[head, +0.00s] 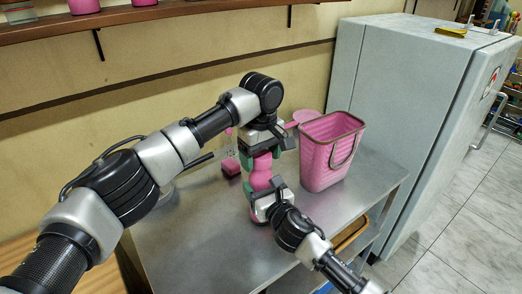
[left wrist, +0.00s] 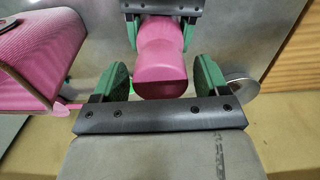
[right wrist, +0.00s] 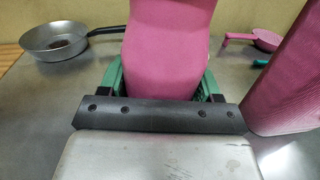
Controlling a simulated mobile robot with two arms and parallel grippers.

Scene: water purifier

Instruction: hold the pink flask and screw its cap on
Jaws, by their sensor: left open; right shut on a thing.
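The pink flask (head: 261,181) stands upright above the steel counter in the head view. My right gripper (head: 266,203) is shut on its lower body; the right wrist view shows the flask (right wrist: 168,50) between the green fingers. My left gripper (head: 262,146) is above, pointing down at the flask's top. In the left wrist view its green fingers are open, one on each side of the flask's upper end (left wrist: 160,82), with gaps showing. The flask's base is partly hidden.
A pink basket (head: 328,155) stands close right of the flask, with a pink pan (head: 304,117) behind it. A metal pan (right wrist: 58,40) and a small pink item (head: 231,167) are to the left. A grey refrigerator (head: 395,100) borders the counter (head: 205,235). The front counter is clear.

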